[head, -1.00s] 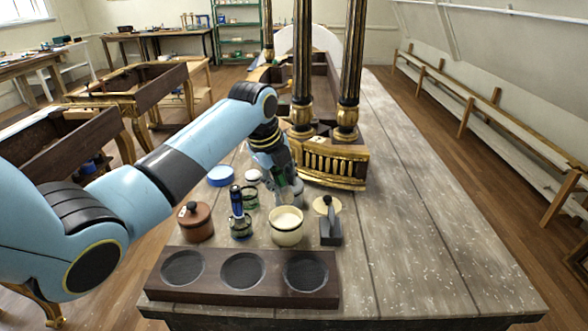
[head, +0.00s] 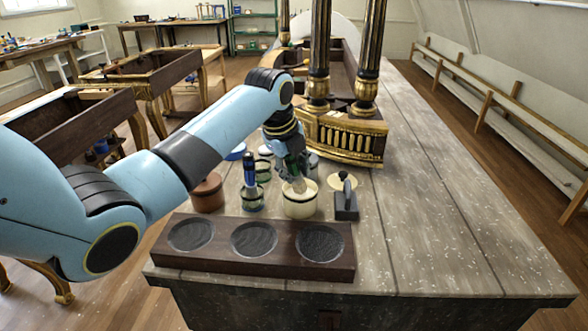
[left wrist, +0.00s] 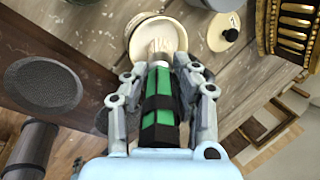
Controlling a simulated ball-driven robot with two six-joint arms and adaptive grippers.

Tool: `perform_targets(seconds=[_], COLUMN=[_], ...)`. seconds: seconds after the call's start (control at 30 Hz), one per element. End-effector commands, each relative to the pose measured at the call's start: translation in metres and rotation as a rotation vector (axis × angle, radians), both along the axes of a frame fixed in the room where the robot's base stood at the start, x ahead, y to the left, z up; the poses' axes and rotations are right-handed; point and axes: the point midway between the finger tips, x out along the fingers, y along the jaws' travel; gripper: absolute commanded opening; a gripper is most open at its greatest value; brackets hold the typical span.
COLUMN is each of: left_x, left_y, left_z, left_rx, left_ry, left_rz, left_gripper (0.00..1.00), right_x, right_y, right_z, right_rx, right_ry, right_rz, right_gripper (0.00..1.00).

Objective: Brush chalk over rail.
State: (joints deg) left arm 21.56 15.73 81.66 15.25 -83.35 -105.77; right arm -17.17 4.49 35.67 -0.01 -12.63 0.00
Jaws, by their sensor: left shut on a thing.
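My left gripper (head: 290,170) is shut on a green-handled brush (left wrist: 160,110) with a black band. In the left wrist view the gripper (left wrist: 162,78) grips its sides, and the pale bristles (left wrist: 160,45) point into the mouth of a cream pot (left wrist: 136,38). In the head view the brush tip is at the opening of this cream pot (head: 300,207); whether it touches the contents I cannot tell. The gilt, fluted rail (head: 340,146) of the console stands behind and right of the pot, apart from the brush. My right gripper is not in view.
A dark block with three round wells (head: 255,265) lies at the front. A brown lidded pot (head: 207,195), a blue-handled tool in a jar (head: 250,185) and a dark block-like tool (head: 346,205) stand around the cream pot. The table's right side is clear.

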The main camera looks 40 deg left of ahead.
Motion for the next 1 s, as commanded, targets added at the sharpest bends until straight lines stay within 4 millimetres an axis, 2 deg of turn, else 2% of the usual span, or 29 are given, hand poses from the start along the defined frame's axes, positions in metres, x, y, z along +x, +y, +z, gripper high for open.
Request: perform_targets(seconds=[0.17,0.53,1.0], left_x=[0.000,0.000,0.000], left_y=[0.000,0.000,0.000], left_z=[0.001,0.000,-0.006], left_rx=[0.000,0.000,0.000], left_ry=[0.000,0.000,0.000], left_rz=[0.000,0.000,0.000], left_gripper=[0.00,0.00,0.00], right_x=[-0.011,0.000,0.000], right_y=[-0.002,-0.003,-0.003], right_z=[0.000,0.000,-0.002], right_rx=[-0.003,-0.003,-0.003], right_ry=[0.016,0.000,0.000], right_rz=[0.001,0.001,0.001], right_gripper=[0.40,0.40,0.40])
